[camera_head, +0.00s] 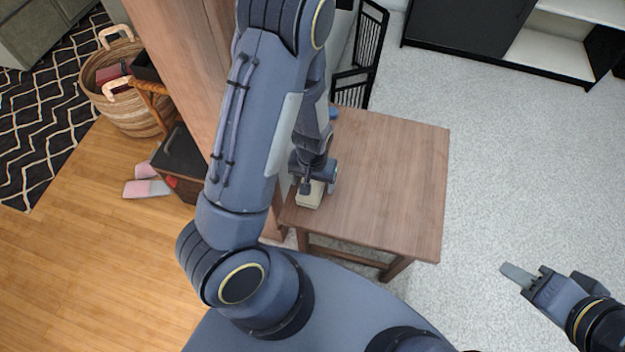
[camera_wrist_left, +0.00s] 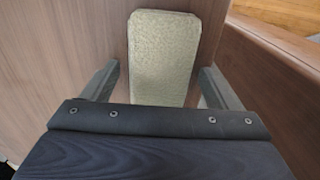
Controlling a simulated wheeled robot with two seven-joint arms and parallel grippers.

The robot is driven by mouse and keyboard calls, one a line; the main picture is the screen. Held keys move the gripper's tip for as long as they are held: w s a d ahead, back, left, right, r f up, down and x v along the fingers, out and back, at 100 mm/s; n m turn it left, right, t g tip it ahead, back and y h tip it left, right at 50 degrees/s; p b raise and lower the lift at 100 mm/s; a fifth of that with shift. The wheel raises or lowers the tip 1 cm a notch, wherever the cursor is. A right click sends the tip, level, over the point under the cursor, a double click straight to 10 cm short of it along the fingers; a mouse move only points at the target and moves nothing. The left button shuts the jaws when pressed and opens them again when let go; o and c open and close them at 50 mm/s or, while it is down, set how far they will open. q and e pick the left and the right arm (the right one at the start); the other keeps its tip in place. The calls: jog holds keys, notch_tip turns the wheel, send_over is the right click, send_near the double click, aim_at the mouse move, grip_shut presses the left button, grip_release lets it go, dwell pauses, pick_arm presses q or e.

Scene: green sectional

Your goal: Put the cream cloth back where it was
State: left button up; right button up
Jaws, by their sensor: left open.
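The cream cloth (camera_head: 309,196) is a small folded block lying on the wooden table (camera_head: 390,190), near its left front corner. In the left wrist view the cloth (camera_wrist_left: 163,58) lies between and ahead of my left gripper's two fingers, with a gap on each side. My left gripper (camera_head: 312,186) is open, pointing down over the cloth, and partly hides it in the head view. My left gripper's fingers (camera_wrist_left: 160,88) also show in the left wrist view. My right gripper (camera_head: 517,276) is at the lower right, away from the table; its jaw state is unclear.
A wooden panel (camera_head: 180,60) stands close along the table's left side. A wicker basket (camera_head: 125,95) and a dark box (camera_head: 180,160) are on the floor left of it. A black cabinet (camera_head: 465,25) stands at the back. The table's right part is bare.

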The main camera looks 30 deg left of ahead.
pick_arm(q)
jog(key=shift+r, duration=0.1)
jog(key=shift+r+p, duration=0.3)
notch_tip(320, 180, up, 11)
jog(key=p, duration=0.4)
notch_tip(320, 180, up, 11)
jog(key=t+h, duration=0.2)
jog(key=h, duration=0.2)
send_over(313, 182)
jog(key=s+d, duration=0.1)
jog(key=s, duration=0.3)
jog(key=s+r+m+t, duration=0.1)
jog(key=s+r+t, duration=0.2)
jog(key=s+r, duration=0.5)
jog(key=shift+s+r+t, duration=0.25)
jog(key=shift+r+t, duration=0.05)
jog(key=shift+r, duration=0.3)
